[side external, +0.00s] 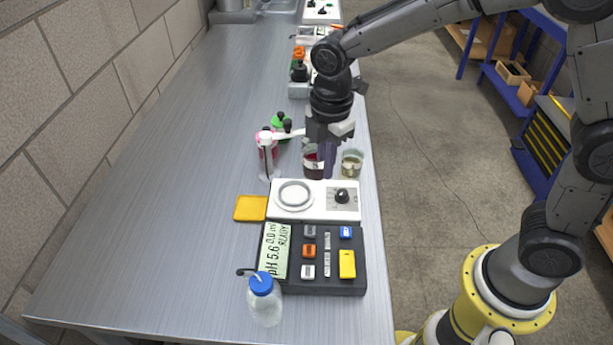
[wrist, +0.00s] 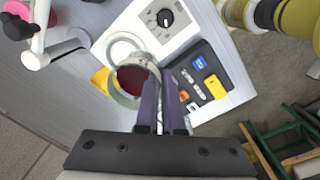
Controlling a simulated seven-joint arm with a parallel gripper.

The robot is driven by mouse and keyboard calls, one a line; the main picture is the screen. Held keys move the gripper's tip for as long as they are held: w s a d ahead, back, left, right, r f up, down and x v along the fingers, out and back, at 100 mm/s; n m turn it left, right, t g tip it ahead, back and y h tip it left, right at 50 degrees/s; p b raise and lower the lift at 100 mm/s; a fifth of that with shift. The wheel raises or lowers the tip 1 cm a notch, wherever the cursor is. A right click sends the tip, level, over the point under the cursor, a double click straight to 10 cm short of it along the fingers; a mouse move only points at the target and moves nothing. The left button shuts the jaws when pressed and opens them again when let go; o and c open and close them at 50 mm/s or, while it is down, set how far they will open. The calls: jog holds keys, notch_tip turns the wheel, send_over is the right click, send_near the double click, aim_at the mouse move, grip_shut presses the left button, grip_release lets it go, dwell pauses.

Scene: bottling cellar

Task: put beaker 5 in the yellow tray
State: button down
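A glass beaker of dark red liquid (side external: 313,165) stands on the bench behind the white stirrer; it also shows in the wrist view (wrist: 132,78). A beaker of pale liquid (side external: 352,164) stands to its right. I can read no number on either, so I cannot tell which is beaker 5. My gripper (side external: 326,170) points down at the red beaker's right side. In the wrist view its purple fingers (wrist: 158,88) are close together at that beaker's rim; whether they pinch the wall is unclear. The small yellow tray (side external: 250,208) lies left of the stirrer and looks empty.
The white stirrer (side external: 324,212) and the pH meter (side external: 322,278) stand in front. A blue-capped bottle (side external: 264,302) is at the near edge. The bench's left side is clear.

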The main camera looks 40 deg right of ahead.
aim_at(312, 179)
jog(key=s+d+r, duration=0.3)
jog(key=s+r, duration=0.1)
jog(key=s, duration=0.4)
jog(key=w+a+f, duration=0.1)
jog(key=w+a, duration=0.1)
jog(key=w+a+f, duration=0.1)
jog(key=w+a, duration=0.1)
jog(key=a, duration=0.1)
jog(key=w+a+f, duration=0.1)
jog(key=w+a, duration=0.1)
jog(key=shift+w+a+f, duration=0.3)
jog(key=shift+w+f, duration=0.05)
jog(key=w+a+f, duration=0.1)
jog(key=w+f, duration=0.1)
jog(key=w, duration=0.1)
jog(key=w+a+f, duration=0.2)
jog(key=w+f, duration=0.1)
jog(key=w, duration=0.1)
jog(key=w+a+f, duration=0.2)
jog(key=w+f, duration=0.1)
jog(key=w, duration=0.1)
jog(key=shift+w+f, duration=0.1)
jog(key=shift+f, duration=0.15)
jog(key=shift+w+a+f, duration=0.2)
jog(key=shift+w+f, duration=0.1)
jog(key=shift+f, duration=0.05)
jog(key=shift+w+f, duration=0.1)
jog(key=shift+f, duration=1.6)
jog(key=shift+f, duration=0.15)
